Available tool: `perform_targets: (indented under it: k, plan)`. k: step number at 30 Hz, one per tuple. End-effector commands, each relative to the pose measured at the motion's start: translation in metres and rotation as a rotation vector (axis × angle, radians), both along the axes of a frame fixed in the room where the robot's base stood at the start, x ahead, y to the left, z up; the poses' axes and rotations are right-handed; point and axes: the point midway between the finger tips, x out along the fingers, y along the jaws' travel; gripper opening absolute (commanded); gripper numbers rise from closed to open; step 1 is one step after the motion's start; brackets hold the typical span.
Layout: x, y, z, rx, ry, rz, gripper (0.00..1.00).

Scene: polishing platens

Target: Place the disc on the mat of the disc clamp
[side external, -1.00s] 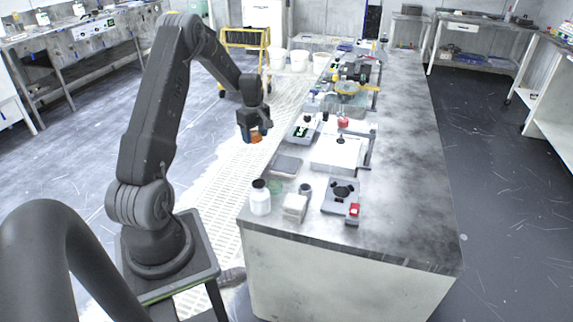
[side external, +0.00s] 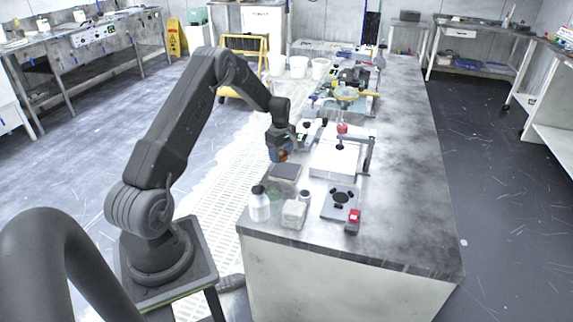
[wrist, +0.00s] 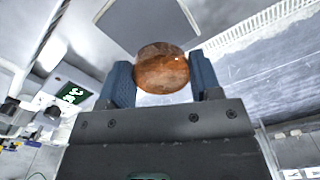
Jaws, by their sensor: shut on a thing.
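A copper-brown disc (wrist: 162,68) is held between the blue fingers of my gripper (wrist: 164,84) in the wrist view. In the side view my gripper (side external: 278,158) is over the left edge of the bench, with the disc (side external: 283,156) partly hidden by the fingers. A small plate with a black round pad and black lobes (side external: 341,198), with a red block at its front corner, looks like the disc clamp. It stands nearer the bench's front, to the right of my gripper. Its mat is too small to make out clearly.
A flat grey square pad (side external: 285,172) lies just below my gripper; it also shows in the wrist view (wrist: 140,20). A white bottle (side external: 259,206) and a white box (side external: 294,213) stand near the front-left corner. A white platform (side external: 335,162) lies right. The bench's right side is clear.

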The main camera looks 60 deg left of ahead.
Motion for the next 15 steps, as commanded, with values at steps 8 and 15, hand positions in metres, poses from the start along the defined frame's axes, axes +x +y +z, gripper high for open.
perform_targets:
  k: [8,15]
  plan:
    - [0.018,-0.008,-0.015,0.000,0.000,0.001,0.32]
    - [0.017,-0.008,-0.044,-0.002,-0.001,0.000,0.32]
